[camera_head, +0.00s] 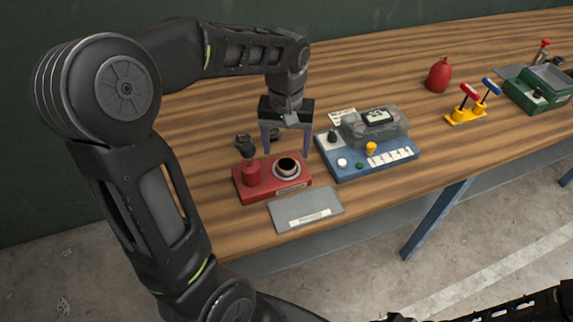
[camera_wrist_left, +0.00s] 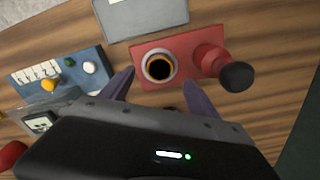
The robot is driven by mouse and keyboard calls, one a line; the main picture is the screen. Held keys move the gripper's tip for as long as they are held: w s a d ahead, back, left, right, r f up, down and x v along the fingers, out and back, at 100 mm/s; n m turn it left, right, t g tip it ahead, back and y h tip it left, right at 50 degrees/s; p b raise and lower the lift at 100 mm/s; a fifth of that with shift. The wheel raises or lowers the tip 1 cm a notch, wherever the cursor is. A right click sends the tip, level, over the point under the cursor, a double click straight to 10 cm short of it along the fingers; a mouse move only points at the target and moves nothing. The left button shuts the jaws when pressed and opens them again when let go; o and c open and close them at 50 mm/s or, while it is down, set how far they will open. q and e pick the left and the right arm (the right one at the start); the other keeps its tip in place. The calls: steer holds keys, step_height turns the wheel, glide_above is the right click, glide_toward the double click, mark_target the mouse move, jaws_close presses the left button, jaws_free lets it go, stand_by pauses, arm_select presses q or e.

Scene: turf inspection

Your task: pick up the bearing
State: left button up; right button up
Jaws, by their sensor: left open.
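A round part with a pale metallic rim and a black centre, which looks like the bearing (camera_head: 287,167), sits on the red fixture (camera_head: 262,196). It also shows in the left wrist view (camera_wrist_left: 147,69), on the red block (camera_wrist_left: 186,45). My left gripper (camera_head: 286,151) is open and points down just behind and above the round part. In the left wrist view its two fingers (camera_wrist_left: 158,86) stand apart, on either side of the round part's near edge, with nothing held. My right gripper does not show.
A dark-topped red post (camera_head: 251,172) rises on the fixture, left of the round part. Small dark parts (camera_head: 243,141) stand behind it. A blue panel (camera_head: 374,164) with knobs is close on the right. A grey plate (camera_head: 306,209) lies in front, near the table's edge.

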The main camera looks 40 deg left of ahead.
mark_target(286, 164)
arm_select(q)
steer(key=shift+f, duration=0.2)
step_height(286, 164, down, 5)
steer(key=shift+p, duration=0.6)
steer(key=shift+c, duration=0.4)
jaws_close()
stand_by(0.5)
